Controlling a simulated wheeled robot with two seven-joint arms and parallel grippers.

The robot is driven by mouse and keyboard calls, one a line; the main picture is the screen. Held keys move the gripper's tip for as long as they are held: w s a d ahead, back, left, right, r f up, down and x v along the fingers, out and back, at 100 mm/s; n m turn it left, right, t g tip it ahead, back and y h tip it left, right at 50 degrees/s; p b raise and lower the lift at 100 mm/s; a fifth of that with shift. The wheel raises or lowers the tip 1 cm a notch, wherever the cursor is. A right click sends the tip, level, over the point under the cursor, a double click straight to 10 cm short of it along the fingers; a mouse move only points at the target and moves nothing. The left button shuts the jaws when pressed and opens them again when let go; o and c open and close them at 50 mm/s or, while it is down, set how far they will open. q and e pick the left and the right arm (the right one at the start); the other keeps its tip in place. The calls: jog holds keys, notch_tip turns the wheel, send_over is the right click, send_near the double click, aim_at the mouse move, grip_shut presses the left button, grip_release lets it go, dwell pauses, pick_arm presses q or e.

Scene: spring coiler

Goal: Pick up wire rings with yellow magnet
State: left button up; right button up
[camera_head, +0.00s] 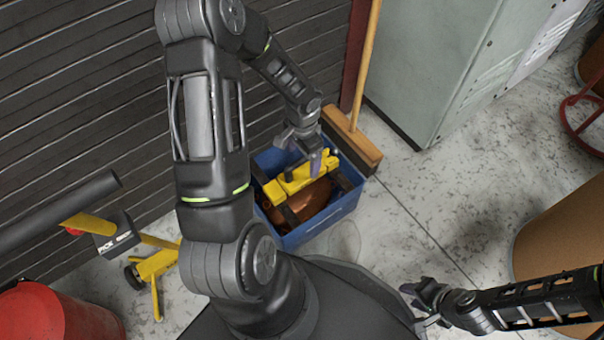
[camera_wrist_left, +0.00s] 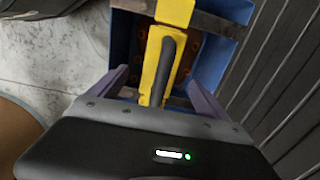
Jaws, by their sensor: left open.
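A yellow tool with a dark handle, which looks like the yellow magnet (camera_head: 285,187), lies over a blue bin (camera_head: 325,222) on the floor. In the left wrist view the magnet (camera_wrist_left: 152,78) stands between my open fingers, apart from both as far as I can see. My left gripper (camera_head: 312,160) is over the bin at the magnet's far end; in the left wrist view the gripper (camera_wrist_left: 163,92) points into the bin. Copper-brown material (camera_head: 312,200) shows in the bin; separate wire rings cannot be made out. My right gripper (camera_head: 422,298) is low at the right, away from the bin.
A broom (camera_head: 358,140) stands behind the bin, near a grey-green cabinet (camera_head: 430,60). A yellow wheeled tool (camera_head: 155,265) with a lettered black block and a red drum (camera_head: 50,315) are at lower left. A brown drum (camera_head: 565,235) is at right. Floor between is clear.

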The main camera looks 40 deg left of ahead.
aim_at(302, 172)
pick_arm(q)
jog(key=shift+f, duration=0.1)
notch_tip(302, 172, down, 5)
jog(key=b, duration=0.3)
jog(key=shift+a, duration=0.1)
jog(key=shift+c, duration=0.2)
dwell(0.4)
grip_shut()
dwell(0.8)
